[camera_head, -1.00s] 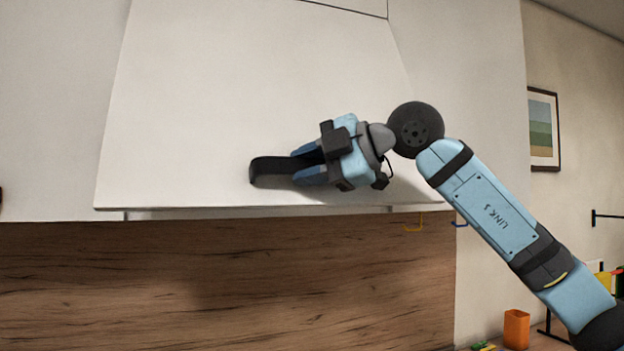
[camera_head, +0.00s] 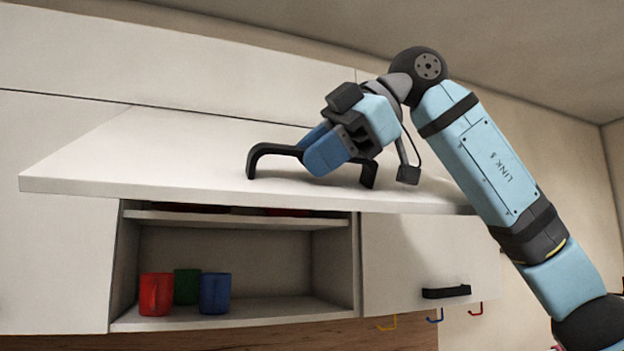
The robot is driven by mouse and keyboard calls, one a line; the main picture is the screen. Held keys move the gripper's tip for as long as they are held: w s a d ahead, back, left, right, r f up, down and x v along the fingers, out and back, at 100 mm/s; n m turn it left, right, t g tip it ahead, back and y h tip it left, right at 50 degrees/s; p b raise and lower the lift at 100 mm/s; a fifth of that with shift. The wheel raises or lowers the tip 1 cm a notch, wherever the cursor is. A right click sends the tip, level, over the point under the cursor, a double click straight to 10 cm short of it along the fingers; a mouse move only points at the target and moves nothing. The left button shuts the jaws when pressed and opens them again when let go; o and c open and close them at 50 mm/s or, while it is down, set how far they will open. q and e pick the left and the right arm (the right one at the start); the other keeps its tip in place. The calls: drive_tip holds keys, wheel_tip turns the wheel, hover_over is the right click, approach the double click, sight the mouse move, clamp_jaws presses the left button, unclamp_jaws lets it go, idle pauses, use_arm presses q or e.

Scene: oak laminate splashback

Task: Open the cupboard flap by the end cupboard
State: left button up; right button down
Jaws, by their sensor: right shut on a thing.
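The white cupboard flap (camera_head: 150,155) is swung up and outward, well open, its front edge raised above the cupboard opening. A black bar handle (camera_head: 270,151) stands on the flap's outer face. My right gripper (camera_head: 318,152) is shut on the handle's middle, with its blue fingers hiding part of it. The end cupboard (camera_head: 425,255) is at the right, with a closed white door and its own black handle (camera_head: 446,292). My left gripper is not in view.
Inside the open cupboard, a red mug (camera_head: 155,294), a green mug (camera_head: 187,286) and a blue mug (camera_head: 215,293) stand on the bottom shelf. Some red items show partly on the upper shelf. Coloured hooks (camera_head: 435,316) hang below the end cupboard.

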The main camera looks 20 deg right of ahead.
drive_tip(key=shift+s+r, duration=0.35)
drive_tip(key=shift+r, duration=0.35)
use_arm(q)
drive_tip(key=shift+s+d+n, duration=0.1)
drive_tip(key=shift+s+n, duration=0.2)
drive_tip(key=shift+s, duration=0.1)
use_arm(e)
drive_tip(key=shift+r, duration=0.1)
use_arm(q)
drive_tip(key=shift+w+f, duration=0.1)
use_arm(e)
drive_tip(key=c, duration=1.1)
unclamp_jaws()
drive_tip(key=shift+c, duration=0.2)
drive_tip(key=shift+o, duration=1.1)
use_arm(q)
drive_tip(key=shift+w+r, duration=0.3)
